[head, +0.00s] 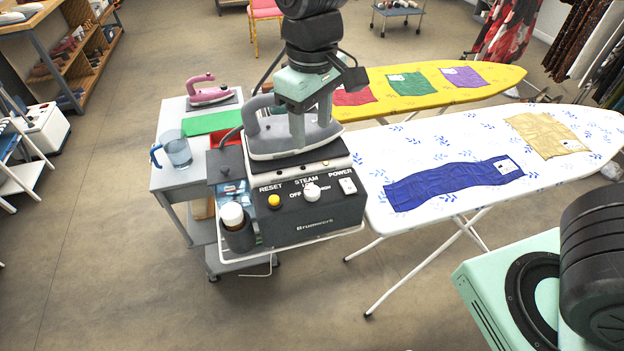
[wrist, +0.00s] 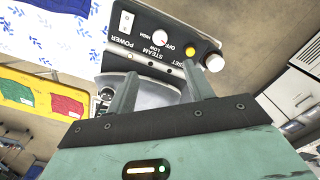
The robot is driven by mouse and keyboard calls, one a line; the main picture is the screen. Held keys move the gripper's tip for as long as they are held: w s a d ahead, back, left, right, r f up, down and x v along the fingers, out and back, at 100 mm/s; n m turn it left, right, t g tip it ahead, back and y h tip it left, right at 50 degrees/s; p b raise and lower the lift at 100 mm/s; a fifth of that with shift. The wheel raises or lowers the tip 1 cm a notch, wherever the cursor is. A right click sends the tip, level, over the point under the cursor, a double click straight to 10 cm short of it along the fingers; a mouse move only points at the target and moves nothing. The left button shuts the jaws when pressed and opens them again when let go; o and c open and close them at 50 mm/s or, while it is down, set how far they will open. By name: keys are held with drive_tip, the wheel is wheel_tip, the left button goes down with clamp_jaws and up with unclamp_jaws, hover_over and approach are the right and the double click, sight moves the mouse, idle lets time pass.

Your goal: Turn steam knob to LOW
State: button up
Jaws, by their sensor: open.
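The steam station's dark front panel (head: 318,218) faces me, with the round white steam knob (head: 312,191) at its middle. The knob also shows in the wrist view (wrist: 160,39), among the labels OFF, LOW and HIGH. A small reddish mark on it seems to face the OFF side, but it is too small to be sure. My gripper (head: 311,130) is open, its fingers apart and empty. It is above and behind the panel, over the grey iron (head: 268,145). In the wrist view my fingertips (wrist: 160,69) are apart from the knob.
A yellow reset button (head: 274,201) is left of the knob and a white power switch (head: 348,186) right. A white-capped bottle (head: 232,216) stands at the station's left. The water jug (head: 176,149) is on the cart. A white ironing board (head: 440,150) is at right. Floor in front is clear.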

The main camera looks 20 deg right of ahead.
sight(312, 190)
wheel_tip(312, 190, down, 16)
drive_tip(key=p, duration=0.2)
drive_tip(key=shift+r+p, duration=0.15)
drive_tip(key=shift+p, duration=0.2)
drive_tip(key=shift+c, duration=0.3)
drive_tip(key=c, duration=0.9)
